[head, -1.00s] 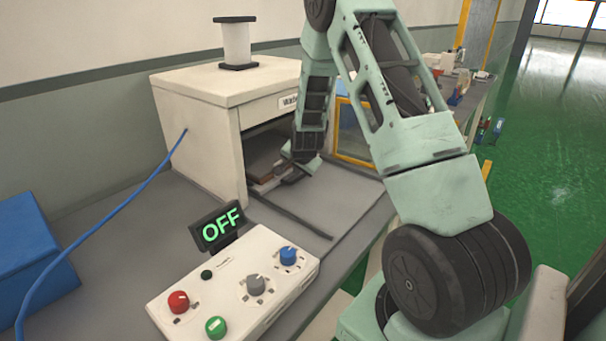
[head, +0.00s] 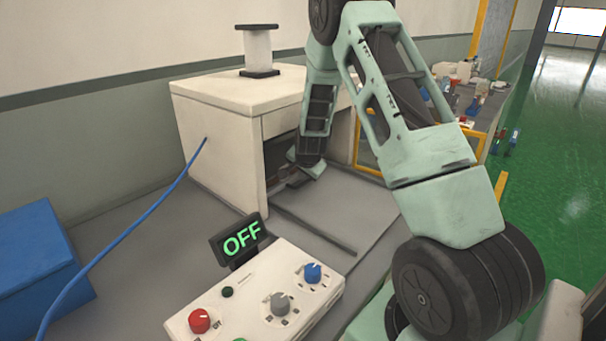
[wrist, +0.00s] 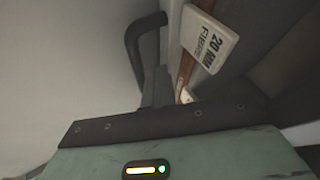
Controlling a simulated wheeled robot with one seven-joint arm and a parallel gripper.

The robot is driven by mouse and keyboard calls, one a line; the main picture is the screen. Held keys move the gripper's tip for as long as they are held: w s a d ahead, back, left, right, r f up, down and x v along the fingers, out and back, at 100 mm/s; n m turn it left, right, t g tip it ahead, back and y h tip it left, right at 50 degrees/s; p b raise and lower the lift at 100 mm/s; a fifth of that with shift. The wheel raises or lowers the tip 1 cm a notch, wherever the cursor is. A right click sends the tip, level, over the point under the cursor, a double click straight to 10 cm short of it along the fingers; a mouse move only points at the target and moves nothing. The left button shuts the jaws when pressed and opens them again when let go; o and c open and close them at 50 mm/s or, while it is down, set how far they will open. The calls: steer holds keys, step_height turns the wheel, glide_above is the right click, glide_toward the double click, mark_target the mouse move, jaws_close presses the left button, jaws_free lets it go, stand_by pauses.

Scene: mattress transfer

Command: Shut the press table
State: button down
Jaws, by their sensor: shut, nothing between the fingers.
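The press is a white box (head: 215,125) with an open front on the grey bench. Its table is mostly hidden inside the dark opening and behind my arm, so I cannot tell how far in it sits. My gripper (head: 299,180) is low at the mouth of the opening, shut and empty. In the wrist view a dark curved bar, perhaps a handle (wrist: 136,42), rises just ahead of my gripper (wrist: 155,88). I cannot tell whether they touch. A white label reading "20 MM" (wrist: 209,42) is beside a brown edge.
A control box (head: 255,295) with coloured knobs and an "OFF" display (head: 241,239) stands in front of the press. A dark rail (head: 315,230) runs along the bench. A blue box (head: 40,265) and blue cable (head: 130,235) are at left. A white spool (head: 257,50) tops the press.

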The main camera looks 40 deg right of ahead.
steer(key=v, duration=0.6)
steer(key=shift+a+r+b, duration=0.15)
steer(key=shift+r+b, duration=0.1)
steer(key=shift+b, duration=0.05)
steer(key=shift+s+a+r, duration=0.15)
steer(key=shift+s+r, duration=0.2)
